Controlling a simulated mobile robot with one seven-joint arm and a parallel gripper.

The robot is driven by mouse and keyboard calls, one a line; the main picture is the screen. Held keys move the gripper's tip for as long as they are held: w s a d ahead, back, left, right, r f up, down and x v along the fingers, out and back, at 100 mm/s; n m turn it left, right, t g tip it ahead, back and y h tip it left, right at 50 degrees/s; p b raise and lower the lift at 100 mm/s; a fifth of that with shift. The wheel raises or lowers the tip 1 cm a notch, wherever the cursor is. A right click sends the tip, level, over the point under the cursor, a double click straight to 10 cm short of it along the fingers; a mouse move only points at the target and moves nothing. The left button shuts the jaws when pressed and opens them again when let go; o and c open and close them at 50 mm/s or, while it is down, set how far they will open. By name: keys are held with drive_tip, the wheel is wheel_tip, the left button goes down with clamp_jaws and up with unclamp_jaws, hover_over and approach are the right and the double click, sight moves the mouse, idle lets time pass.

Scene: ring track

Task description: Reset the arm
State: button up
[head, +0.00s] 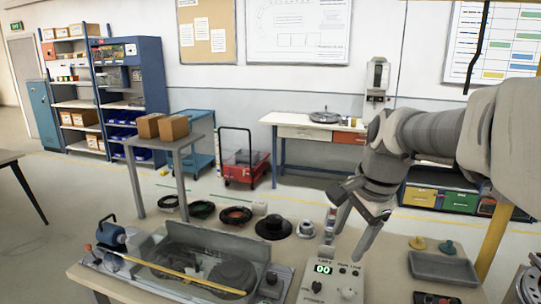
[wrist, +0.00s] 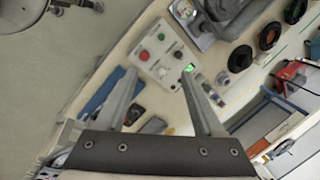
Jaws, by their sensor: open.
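My gripper (head: 346,238) hangs from my arm over the right part of the workbench in the head view, its fingers pointing down. In the wrist view the two fingers of my gripper (wrist: 160,74) stand apart with nothing between them. Beyond the fingertips is a pale control box (head: 345,283) with a green display reading 00 and several knobs. The control box also shows in the wrist view (wrist: 158,50), with red and green buttons. I cannot tell the exact height of the fingers above it.
A clear-covered track unit (head: 185,262) with a yellow bar fills the bench's left part. Black, green and red cable coils (head: 235,216) and a black round part (head: 273,228) lie behind it. A grey tray (head: 443,269) is at right, with yellow and teal knobs behind.

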drive_tip(key=s+a+f+n+t+h, duration=0.1)
drive_tip(key=s+f+n+t, duration=0.1)
drive_tip(key=s+n, duration=1.1)
drive_tip(key=s, duration=0.4)
drive_tip(key=shift+s+n+t+h, duration=0.2)
drive_tip(key=shift+n+t+h, duration=0.1)
drive_tip(key=shift+t, duration=0.1)
drive_tip(key=shift+d+f, duration=0.1)
